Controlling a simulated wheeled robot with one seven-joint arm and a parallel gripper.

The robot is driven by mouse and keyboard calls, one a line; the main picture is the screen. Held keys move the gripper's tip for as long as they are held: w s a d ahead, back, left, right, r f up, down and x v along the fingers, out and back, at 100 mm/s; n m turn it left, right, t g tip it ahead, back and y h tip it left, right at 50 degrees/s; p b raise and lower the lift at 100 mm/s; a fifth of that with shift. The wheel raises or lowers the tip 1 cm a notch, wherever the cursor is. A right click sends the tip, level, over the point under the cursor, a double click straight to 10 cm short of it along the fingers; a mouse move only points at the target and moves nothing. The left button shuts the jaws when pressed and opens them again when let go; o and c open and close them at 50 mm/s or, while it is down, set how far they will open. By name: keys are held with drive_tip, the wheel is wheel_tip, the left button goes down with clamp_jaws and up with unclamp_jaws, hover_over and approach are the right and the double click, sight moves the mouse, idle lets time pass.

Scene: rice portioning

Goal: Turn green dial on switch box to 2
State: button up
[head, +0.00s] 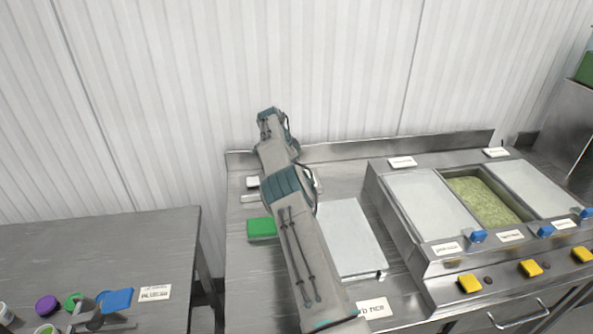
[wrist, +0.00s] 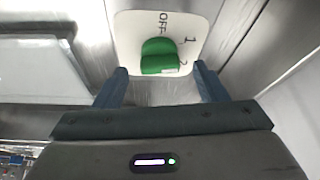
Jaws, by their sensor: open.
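The green dial (wrist: 157,57) sits on a white plate marked OFF, 1 and 2 (wrist: 133,30), at the top middle of the wrist view. A pale mark on the dial's lower right side lies close to the 2. My gripper (wrist: 160,72) is open, with one finger to the left of the dial and one to the right. The fingers look apart from the dial, but its depth between them is hard to judge. In the head view, my arm covers the gripper, and I cannot make out the dial there.
A green block (head: 261,228) lies left of my arm and a flat grey lid (head: 350,238) lies right of it on the steel counter. A unit with a grain-filled well (head: 483,201) and yellow knobs (head: 470,283) stands further right. A corrugated wall is behind.

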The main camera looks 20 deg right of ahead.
drive_tip(key=p+v, duration=0.4)
drive_tip(key=v, duration=0.8)
drive_tip(key=shift+a, duration=0.1)
